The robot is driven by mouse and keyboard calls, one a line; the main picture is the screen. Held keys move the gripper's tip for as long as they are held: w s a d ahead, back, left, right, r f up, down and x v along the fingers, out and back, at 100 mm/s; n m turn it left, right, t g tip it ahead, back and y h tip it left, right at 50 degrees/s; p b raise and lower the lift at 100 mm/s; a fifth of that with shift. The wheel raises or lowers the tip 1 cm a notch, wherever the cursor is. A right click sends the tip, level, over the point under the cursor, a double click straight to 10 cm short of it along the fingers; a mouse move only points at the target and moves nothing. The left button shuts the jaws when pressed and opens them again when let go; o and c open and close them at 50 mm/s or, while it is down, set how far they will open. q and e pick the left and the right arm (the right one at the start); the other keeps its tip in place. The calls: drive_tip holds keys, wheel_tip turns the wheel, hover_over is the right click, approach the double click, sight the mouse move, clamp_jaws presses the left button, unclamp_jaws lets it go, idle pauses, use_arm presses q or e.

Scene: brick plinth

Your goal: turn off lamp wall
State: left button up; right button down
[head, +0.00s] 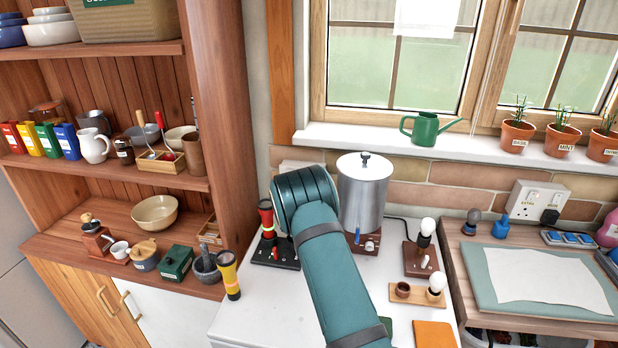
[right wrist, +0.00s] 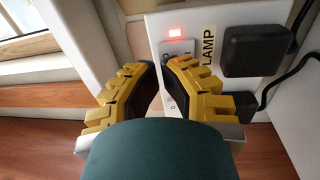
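A white wall socket (right wrist: 215,20) labelled LAMP fills the upper right wrist view. Its small red light (right wrist: 174,31) is lit, and a black plug (right wrist: 255,48) sits in its right side. The switch area lies behind my right gripper (right wrist: 160,75), whose yellow fingers with black pads stand slightly apart in front of the plate, with nothing held between them. Whether they touch the plate I cannot tell. In the head view my teal right arm hides the gripper and most of the wall behind it. My left gripper is not in view.
Bulb holders (head: 420,258) stand on the white worktop (head: 265,310). Another wall socket (head: 535,202) is at the right. A wooden shelf unit (head: 225,110) stands at left.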

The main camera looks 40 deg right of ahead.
drive_tip(key=shift+w+d, duration=0.3)
drive_tip(key=shift+d, duration=0.1)
drive_tip(key=shift+r, duration=0.1)
drive_tip(key=shift+w+d+r+b, duration=0.15)
drive_tip(key=shift+w+d+b, duration=0.1)
drive_tip(key=shift+b, duration=0.05)
drive_tip(key=shift+r+p, duration=0.4)
drive_tip(key=shift+p, duration=0.15)
drive_tip(key=shift+g+y, duration=0.3)
drive_tip(key=shift+y, duration=0.1)
drive_tip(key=shift+d, duration=0.1)
drive_tip(key=shift+d+r, duration=0.1)
drive_tip(key=shift+r, duration=0.1)
drive_tip(key=shift+f, duration=0.1)
